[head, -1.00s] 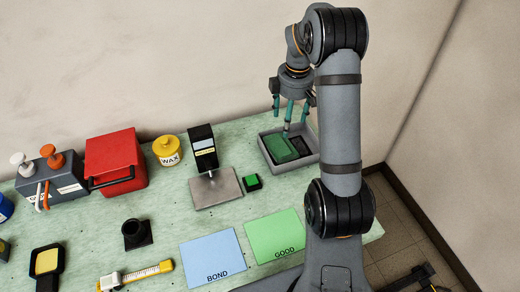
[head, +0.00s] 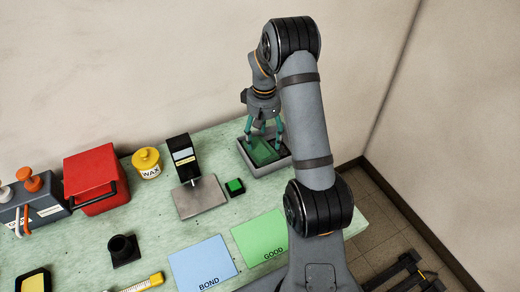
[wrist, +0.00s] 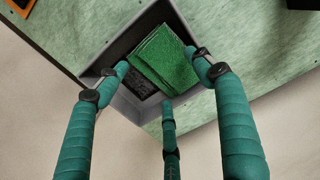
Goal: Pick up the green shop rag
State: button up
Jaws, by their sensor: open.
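The green shop rag (head: 263,151) lies folded in a grey tray (head: 284,165) at the far right of the bench. In the wrist view the green shop rag (wrist: 165,60) sits in the tray, beside a dark textured patch on the tray floor. My gripper (head: 264,134) is over the tray with its teal fingers pointing down. In the wrist view its three fingers (wrist: 163,83) are spread open around the rag, one on each side and one nearer the camera. Whether any fingertip touches the rag I cannot tell.
A black-headed stand with a metal plate (head: 201,198) and a small green-topped black block (head: 235,187) are left of the tray. The green GOOD mat (head: 259,237) and blue BOND mat (head: 203,263) lie nearer. A wall stands close behind the bench.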

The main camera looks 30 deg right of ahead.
aim_at(263, 150)
notch_tip(263, 150, down, 4)
jog(key=shift+a+f+p, duration=0.15)
jog(key=shift+f+p, duration=0.1)
jog(key=shift+p, duration=0.35)
jog(key=shift+c, duration=0.7)
jog(key=c, duration=0.6)
jog(key=shift+r+b, duration=0.1)
jog(key=shift+b, duration=0.2)
